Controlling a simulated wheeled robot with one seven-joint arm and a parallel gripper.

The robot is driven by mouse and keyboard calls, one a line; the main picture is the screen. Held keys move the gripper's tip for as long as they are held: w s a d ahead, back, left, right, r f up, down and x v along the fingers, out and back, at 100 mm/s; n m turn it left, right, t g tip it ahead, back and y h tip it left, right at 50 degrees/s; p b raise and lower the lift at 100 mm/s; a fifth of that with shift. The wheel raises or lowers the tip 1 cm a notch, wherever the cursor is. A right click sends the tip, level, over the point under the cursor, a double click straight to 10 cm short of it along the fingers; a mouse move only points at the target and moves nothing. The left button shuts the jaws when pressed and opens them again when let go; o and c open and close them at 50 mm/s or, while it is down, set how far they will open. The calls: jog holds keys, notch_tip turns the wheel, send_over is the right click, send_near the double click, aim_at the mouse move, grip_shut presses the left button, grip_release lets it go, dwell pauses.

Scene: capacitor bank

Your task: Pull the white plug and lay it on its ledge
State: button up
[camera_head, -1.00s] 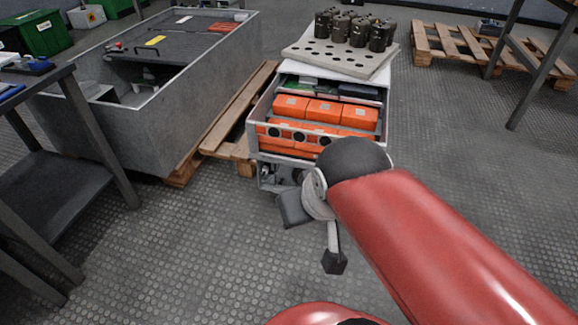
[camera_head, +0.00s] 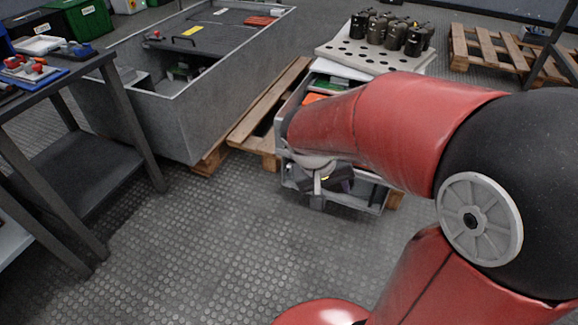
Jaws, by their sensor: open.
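I cannot make out the white plug or its ledge in the head view. The capacitor bank (camera_head: 372,192) is an open grey metal frame in the middle, largely hidden behind my red arm. A bit of an orange block (camera_head: 314,98) shows above my arm, and the other orange blocks are covered. My gripper (camera_head: 318,183) is at the front of the bank, small and dark under the end of my forearm. It is open, and I see nothing held in it. Whether it touches the bank cannot be told.
A perforated pale board (camera_head: 350,55) with several dark cylinders (camera_head: 394,32) lies over the bank's back. A large grey bin (camera_head: 150,110) stands left on a wooden pallet (camera_head: 262,110). A dark workbench (camera_head: 85,66) with tools is far left. The floor in front is clear.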

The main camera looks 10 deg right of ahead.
jog(key=w+f+h+p, duration=0.1)
jog(key=w+f+h, duration=0.3)
jog(key=w+f, duration=0.25)
jog(key=n+t+h+p, duration=0.2)
jog(key=n+t+p, duration=0.1)
jog(key=n+t, duration=0.95)
send_near(287, 171)
jog(key=shift+w+d+f+m+t, duration=0.25)
jog(key=shift+w+d+f+t, duration=0.2)
jog(key=shift+f, duration=0.15)
jog(key=shift+w, duration=0.1)
jog(key=shift+b+x, duration=0.95)
jog(key=shift+x, duration=3.5)
jog(key=shift+d+r+p, duration=0.1)
jog(key=shift+r+p, duration=0.05)
jog(key=shift+p, duration=0.45)
grip_shut()
